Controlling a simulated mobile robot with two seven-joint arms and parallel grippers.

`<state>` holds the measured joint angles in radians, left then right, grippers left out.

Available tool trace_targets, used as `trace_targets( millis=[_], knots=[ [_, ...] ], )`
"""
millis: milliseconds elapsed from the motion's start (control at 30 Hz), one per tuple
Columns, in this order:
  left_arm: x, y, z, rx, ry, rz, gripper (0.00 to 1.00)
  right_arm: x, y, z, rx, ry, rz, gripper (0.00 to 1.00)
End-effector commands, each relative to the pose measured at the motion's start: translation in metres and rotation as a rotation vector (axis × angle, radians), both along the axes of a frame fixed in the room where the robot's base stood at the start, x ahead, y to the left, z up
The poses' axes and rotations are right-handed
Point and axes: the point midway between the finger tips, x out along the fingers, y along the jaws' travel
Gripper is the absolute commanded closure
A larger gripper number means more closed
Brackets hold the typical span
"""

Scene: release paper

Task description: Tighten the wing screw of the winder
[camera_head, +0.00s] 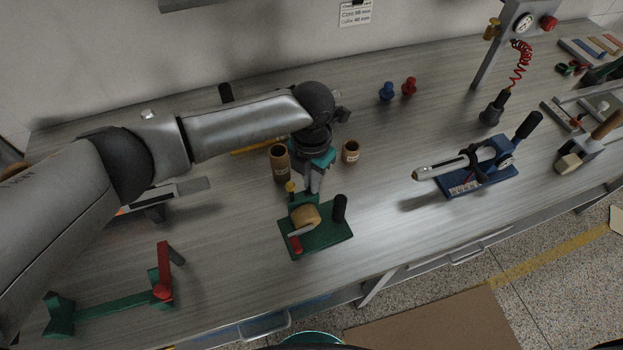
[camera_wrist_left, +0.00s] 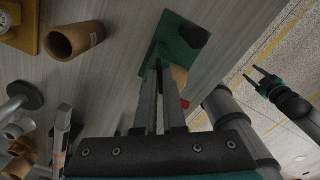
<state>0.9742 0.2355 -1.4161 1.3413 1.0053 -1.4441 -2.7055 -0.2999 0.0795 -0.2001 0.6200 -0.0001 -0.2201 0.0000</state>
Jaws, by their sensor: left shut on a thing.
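The winder (camera_head: 334,236) has a green base, a tan roll, a red crank handle and a black upright grip. It stands near the middle of the table, and its green base also shows in the left wrist view (camera_wrist_left: 172,42). A small yellow knob (camera_head: 290,187) shows at its back left. My left gripper (camera_head: 313,188) comes down on the back of the winder, its fingers (camera_wrist_left: 160,68) close together and shut at the wing screw, which they hide. My right gripper (camera_wrist_left: 256,75) shows in the left wrist view, open and empty, away from the winder.
Two brown tubes (camera_head: 279,163) (camera_head: 351,152) stand close behind the winder. A green stand with a red arm (camera_head: 163,272) lies front left. A blue device (camera_head: 478,180) stands to the right. Blue (camera_head: 387,91) and red (camera_head: 409,87) knobs are at the back.

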Motion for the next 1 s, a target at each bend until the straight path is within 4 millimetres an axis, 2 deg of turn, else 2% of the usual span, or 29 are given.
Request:
trace_targets(
  millis=[200,233,500,800,867,1000],
  knots=[
    [0.000,0.000,0.000,0.001,0.001,0.001,1.00,0.000,0.000,0.000,0.000,0.000,0.000,0.50],
    [0.000,0.000,0.000,0.001,0.001,0.001,0.92,0.000,0.000,0.000,0.000,0.000,0.000,0.50],
    [0.000,0.000,0.000,0.000,0.000,0.002,0.62,0.000,0.000,0.000,0.000,0.000,0.000,0.50],
    [0.000,0.000,0.003,-0.001,-0.001,0.002,0.62,0.000,0.000,0.000,0.000,0.000,0.000,0.50],
    [0.001,0.000,0.008,-0.001,-0.002,0.003,0.62,0.000,0.000,0.000,0.000,0.000,0.000,0.50],
    [0.001,0.000,0.030,-0.002,-0.004,0.001,0.62,0.000,0.000,0.000,0.000,0.000,0.000,0.50]
  ],
)
